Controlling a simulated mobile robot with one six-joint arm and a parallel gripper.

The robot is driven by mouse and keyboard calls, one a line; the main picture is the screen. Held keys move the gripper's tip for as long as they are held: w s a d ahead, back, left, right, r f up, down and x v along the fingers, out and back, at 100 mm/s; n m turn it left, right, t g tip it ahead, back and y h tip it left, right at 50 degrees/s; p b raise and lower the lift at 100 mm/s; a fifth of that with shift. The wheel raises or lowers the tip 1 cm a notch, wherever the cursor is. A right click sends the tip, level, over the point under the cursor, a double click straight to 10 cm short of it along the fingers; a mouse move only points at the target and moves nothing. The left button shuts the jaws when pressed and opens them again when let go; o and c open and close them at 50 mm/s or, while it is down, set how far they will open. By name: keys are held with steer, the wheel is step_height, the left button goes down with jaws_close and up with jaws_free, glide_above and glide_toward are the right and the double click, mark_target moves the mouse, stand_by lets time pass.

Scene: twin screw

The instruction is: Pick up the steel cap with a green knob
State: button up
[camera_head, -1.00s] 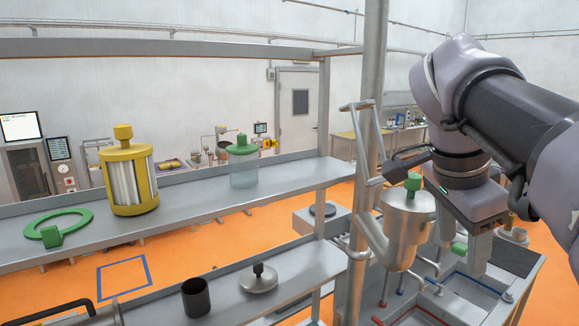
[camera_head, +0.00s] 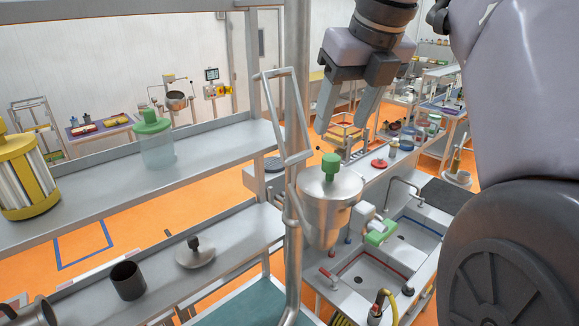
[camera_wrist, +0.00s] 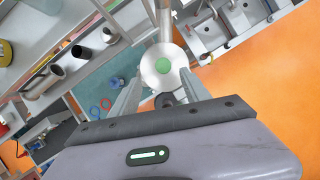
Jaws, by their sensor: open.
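The steel cap (camera_head: 346,184) with a green knob (camera_head: 330,164) sits on top of a steel hopper-shaped vessel (camera_head: 322,222) fixed to the frame. My gripper (camera_head: 338,134) is open and empty above the cap, fingers pointing down, apart from it. In the wrist view the round cap (camera_wrist: 154,76) and its green knob (camera_wrist: 162,66) lie between and beyond the two fingertips (camera_wrist: 160,80).
A steel post and bent handle (camera_head: 284,120) stand just left of the vessel. Shelves at left hold a yellow-framed cylinder (camera_head: 22,180), a glass jar with green lid (camera_head: 156,148), a dark cup (camera_head: 128,280) and a black-knobbed lid (camera_head: 194,254). A sink (camera_head: 400,245) lies at right.

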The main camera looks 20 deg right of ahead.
mark_target(332, 157)
steer(key=x, duration=1)
steer(key=shift+s+d+f, duration=0.2)
steer(key=shift+s+f, duration=0.05)
steer(key=shift+s, duration=0.05)
steer(key=shift+w+d+f, duration=0.15)
steer(key=shift+w, duration=0.05)
jaws_close()
